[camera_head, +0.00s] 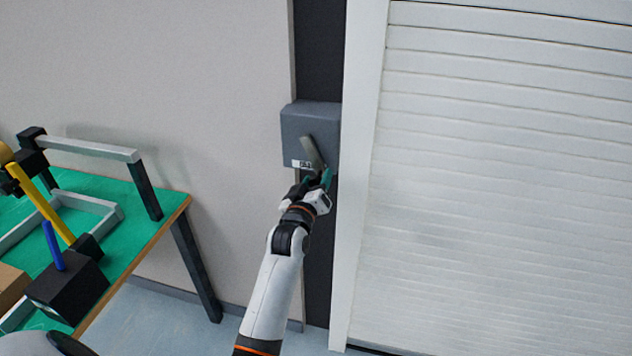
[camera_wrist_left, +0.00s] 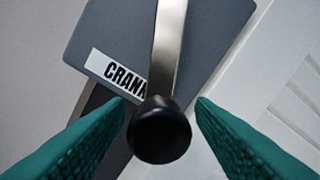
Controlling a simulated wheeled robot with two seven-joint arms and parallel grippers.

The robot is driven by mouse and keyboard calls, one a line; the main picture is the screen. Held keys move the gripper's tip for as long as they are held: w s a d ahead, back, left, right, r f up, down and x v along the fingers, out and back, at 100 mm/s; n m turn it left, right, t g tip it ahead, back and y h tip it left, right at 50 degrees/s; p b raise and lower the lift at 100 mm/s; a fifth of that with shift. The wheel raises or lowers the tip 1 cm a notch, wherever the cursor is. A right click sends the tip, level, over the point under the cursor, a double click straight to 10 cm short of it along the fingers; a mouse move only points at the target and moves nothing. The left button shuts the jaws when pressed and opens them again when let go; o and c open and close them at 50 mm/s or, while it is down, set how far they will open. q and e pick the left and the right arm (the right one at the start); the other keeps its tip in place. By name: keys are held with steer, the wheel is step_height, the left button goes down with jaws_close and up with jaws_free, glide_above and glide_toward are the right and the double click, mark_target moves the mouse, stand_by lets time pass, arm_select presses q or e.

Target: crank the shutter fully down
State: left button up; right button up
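The white slatted shutter (camera_head: 500,170) fills the right of the head view and runs down to the picture's lower edge, where a dark strip shows at its lower left. The grey crank box (camera_head: 308,122) is on the dark post left of the shutter frame. Its metal crank arm (camera_head: 312,152) points down and slightly right. In the left wrist view the arm (camera_wrist_left: 170,45) ends in a round black knob (camera_wrist_left: 160,130). My left gripper (camera_head: 317,180) is at the knob; its teal fingers are open on either side, with narrow gaps showing. My right gripper is not in view.
A green-topped table (camera_head: 160,205) stands at left, its dark leg near the wall. It carries a grey frame handle (camera_head: 88,149), a yellow lever (camera_head: 42,205) and a black block with a blue stick (camera_head: 66,285). Floor between table and shutter is clear.

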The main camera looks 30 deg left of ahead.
arm_select(q)
steer(key=b+v, duration=0.1)
steer(key=v, duration=1.1)
steer(key=shift+b, duration=0.35)
stand_by(0.7)
steer(key=d+f+m+g+h, duration=0.2)
steer(key=d+f, duration=0.1)
steer(key=f, duration=0.9)
steer(key=d+f+m+g+h, duration=0.1)
steer(key=d+f+m+g, duration=0.15)
steer(key=f, duration=0.95)
steer(key=s+d+f+m+g+h, duration=0.1)
steer(key=s+d+f+g, duration=0.1)
steer(key=s+f, duration=0.45)
steer(key=s+d+f+m+g, duration=0.15)
steer(key=s+f, duration=0.25)
steer(key=f, duration=0.6)
steer(key=s+a+f+m+g, duration=0.1)
steer(key=s+f+g, duration=0.2)
steer(key=s+f, duration=0.3)
steer(key=s+a+f+m+g, duration=0.1)
steer(key=s+f+g, duration=0.2)
steer(key=s, duration=1.3)
steer(key=s+a+f+m+g, duration=0.1)
steer(key=s+f+m+g, duration=0.1)
steer(key=s+f, duration=0.8)
steer(key=shift+s+a+g, duration=0.3)
steer(key=shift+s+g, duration=0.2)
steer(key=shift+s, duration=0.25)
